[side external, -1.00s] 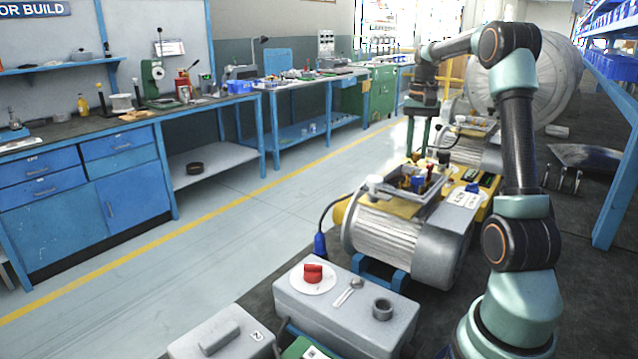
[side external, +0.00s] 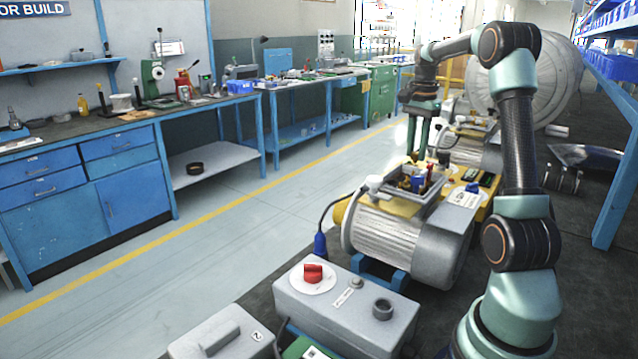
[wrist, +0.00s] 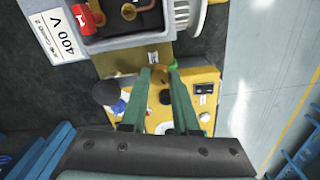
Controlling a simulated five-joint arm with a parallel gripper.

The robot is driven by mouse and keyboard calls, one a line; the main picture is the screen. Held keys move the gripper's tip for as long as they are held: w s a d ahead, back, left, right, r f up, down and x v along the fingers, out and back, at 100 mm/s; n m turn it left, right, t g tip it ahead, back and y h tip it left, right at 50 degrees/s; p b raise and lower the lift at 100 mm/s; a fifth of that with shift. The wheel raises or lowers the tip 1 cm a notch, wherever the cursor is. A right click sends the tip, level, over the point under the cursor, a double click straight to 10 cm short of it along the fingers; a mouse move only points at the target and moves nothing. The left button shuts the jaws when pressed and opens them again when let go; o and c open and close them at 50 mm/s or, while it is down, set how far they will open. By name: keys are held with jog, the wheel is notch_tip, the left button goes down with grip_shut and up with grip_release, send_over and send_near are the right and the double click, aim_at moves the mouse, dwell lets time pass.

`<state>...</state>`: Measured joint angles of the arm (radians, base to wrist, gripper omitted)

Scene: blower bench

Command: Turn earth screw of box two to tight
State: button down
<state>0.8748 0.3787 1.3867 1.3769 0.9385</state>
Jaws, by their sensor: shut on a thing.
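Box two is the open grey terminal box (side external: 428,192) on the ribbed motor, with coloured parts inside. Its corner also shows at the top of the wrist view (wrist: 165,45), beside a "400 V" plate (wrist: 57,35). My gripper (side external: 419,153) points down at the far edge of this box.
A yellow base (wrist: 203,83) with small fittings lies beyond the fingers. A grey box (side external: 330,318) with a red knob (side external: 313,272) stands in front of the motor. Blue benches (side external: 100,190) line the left, with clear floor between.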

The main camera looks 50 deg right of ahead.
jog(key=shift+r, duration=0.2)
dwell(0.3)
jog(key=c, duration=0.7)
grip_release()
jog(key=shift+f, duration=0.1)
jog(key=shift+o, duration=0.2)
